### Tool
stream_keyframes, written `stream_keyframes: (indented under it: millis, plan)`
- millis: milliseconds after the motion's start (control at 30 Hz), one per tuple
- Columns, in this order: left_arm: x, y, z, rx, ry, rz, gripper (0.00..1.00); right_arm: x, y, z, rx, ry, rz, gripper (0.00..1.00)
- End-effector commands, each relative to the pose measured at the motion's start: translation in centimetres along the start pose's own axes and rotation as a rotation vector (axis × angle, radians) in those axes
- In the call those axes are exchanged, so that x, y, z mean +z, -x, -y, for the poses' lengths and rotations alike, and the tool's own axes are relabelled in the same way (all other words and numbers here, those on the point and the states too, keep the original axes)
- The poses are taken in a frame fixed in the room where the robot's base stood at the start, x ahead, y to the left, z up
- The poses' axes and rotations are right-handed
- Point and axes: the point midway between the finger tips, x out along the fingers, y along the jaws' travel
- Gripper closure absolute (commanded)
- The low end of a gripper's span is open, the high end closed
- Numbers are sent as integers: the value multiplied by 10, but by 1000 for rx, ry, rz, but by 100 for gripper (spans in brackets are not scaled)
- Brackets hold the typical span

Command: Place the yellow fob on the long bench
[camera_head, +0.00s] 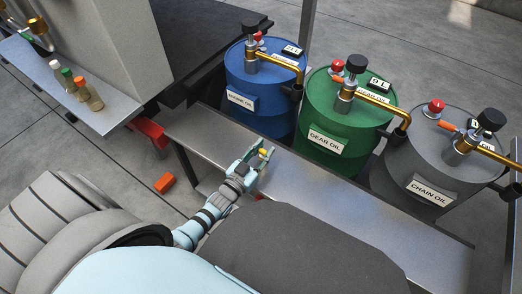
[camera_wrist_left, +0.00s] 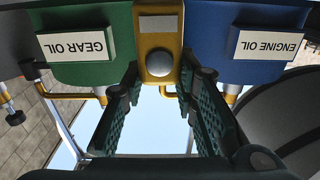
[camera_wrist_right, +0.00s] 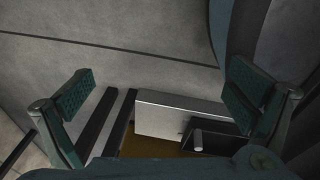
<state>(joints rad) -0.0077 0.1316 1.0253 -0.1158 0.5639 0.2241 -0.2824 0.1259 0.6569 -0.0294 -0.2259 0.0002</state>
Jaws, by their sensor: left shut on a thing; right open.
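The yellow fob (camera_wrist_left: 159,40) shows in the left wrist view as a yellow plate with a grey round button, between the fingers of my left gripper (camera_wrist_left: 160,88). My left gripper is shut on it. In the head view the left gripper (camera_head: 262,156) is over the back left part of the long bench (camera_head: 330,198), a grey metal top in front of the drums. The fob (camera_head: 263,152) is a small yellow spot there. I cannot tell its height above the bench. My right gripper (camera_wrist_right: 165,105) is open and empty in the right wrist view.
Behind the bench stand a blue engine oil drum (camera_head: 260,90), a green gear oil drum (camera_head: 345,125) and a grey chain oil drum (camera_head: 430,160), with brass taps. A shelf (camera_head: 100,121) with small bottles is at left. An orange block (camera_head: 164,183) lies on the floor.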

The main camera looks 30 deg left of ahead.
Motion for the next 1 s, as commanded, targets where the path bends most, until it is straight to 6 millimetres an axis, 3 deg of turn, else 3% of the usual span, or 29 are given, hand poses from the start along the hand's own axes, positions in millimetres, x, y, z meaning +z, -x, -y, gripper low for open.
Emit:
stream_keyframes:
  millis: [100, 133, 267, 667, 767, 1000]
  plan:
    - [3, 0, 0, 0, 0, 0, 92, 0, -3, 1, -2, -5, 1, 1]
    - [3, 0, 0, 0, 0, 0, 72, 0, -3, 2, -3, -6, 0, 1]
    - [2, 0, 0, 0, 0, 0, 53, 0, -2, 6, -8, -9, 0, 1]
    - [-2, 3, 0, 0, 0, 2, 53, 10, 4, 14, -18, -6, 13, 1]
    - [-2, 20, 0, 0, -1, 3, 53, 12, 10, 10, -14, -3, 19, 1]
    - [-2, 85, 0, 0, 0, 4, 53, 14, 25, 3, -10, -7, 29, 1]
